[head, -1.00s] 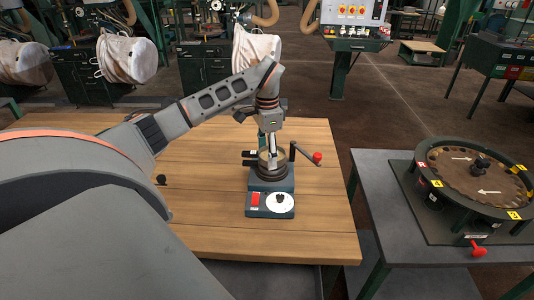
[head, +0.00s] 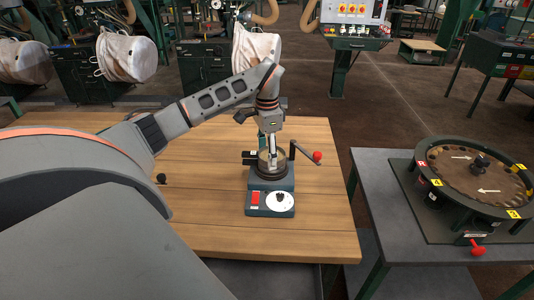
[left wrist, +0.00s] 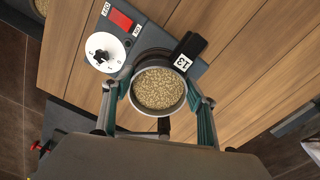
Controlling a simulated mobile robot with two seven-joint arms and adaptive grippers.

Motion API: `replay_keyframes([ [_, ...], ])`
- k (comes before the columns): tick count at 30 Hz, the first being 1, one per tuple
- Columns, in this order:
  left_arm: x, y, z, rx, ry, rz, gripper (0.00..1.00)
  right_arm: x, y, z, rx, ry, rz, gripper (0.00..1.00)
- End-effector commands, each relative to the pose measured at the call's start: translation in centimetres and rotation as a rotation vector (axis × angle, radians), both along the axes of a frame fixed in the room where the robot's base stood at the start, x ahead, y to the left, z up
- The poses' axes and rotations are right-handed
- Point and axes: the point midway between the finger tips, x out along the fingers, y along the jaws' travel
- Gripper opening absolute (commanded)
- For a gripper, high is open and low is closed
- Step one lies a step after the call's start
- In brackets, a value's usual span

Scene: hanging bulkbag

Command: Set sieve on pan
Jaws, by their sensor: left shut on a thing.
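My left gripper (head: 272,160) reaches down over the small shaker machine on the wooden bench. It is shut on a round grey-rimmed sieve, which holds tan grain. In the left wrist view the sieve (left wrist: 158,73) sits between the two fingers of the left gripper (left wrist: 160,98), one on each side. Dark round rings (head: 271,175) show under the sieve on the machine; I cannot tell the pan apart from them, or whether the sieve touches what is below. My right gripper is not in view.
The machine's base (head: 270,202) has a red switch and a white dial. A crank with a red knob (head: 317,156) sticks out to the right. A black block labelled 13 (left wrist: 187,52) stands close beside the sieve. A round turntable (head: 480,175) stands on the grey table at right.

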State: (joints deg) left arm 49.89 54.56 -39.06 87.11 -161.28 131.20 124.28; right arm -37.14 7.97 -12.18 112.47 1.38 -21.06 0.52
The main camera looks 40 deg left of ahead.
Motion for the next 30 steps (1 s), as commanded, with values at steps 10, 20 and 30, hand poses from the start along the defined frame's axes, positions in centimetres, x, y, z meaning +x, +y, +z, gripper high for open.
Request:
replay_keyframes([
  [10, 0.0, 0.0, -0.6, -0.001, 0.000, 0.000, 0.64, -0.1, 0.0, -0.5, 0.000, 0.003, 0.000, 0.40],
  [20, 0.0, 0.0, -0.5, 0.000, 0.000, 0.000, 0.64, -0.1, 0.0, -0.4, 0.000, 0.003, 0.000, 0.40],
  [30, 0.0, 0.0, 2.1, 0.000, -0.001, 0.000, 0.64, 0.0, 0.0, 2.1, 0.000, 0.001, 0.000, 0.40],
])
